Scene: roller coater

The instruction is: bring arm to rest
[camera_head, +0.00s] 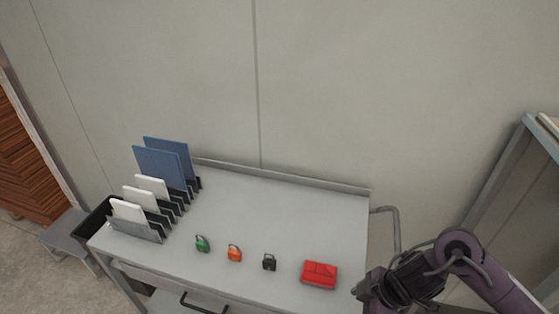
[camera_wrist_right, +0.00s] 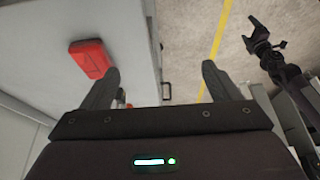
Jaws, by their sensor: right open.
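My right arm comes in from the lower right of the head view. Its gripper (camera_head: 362,290) is beside the cart's right end, to the right of the red pouch-like box (camera_head: 320,274). In the right wrist view my right gripper (camera_wrist_right: 160,85) has its two fingers wide apart with nothing between them. The red box (camera_wrist_right: 90,58) lies on the cart top to the left of the fingers there. My left gripper (camera_wrist_right: 256,36) shows at the upper right of the wrist view, over the floor; its jaw state is unclear. The head view does not show it.
The grey cart top (camera_head: 270,205) holds a green padlock (camera_head: 202,244), an orange padlock (camera_head: 235,254) and a black padlock (camera_head: 269,262). A rack (camera_head: 140,230) with blue and white panels stands at left. A grey frame (camera_head: 500,165) stands at right; a wall is behind.

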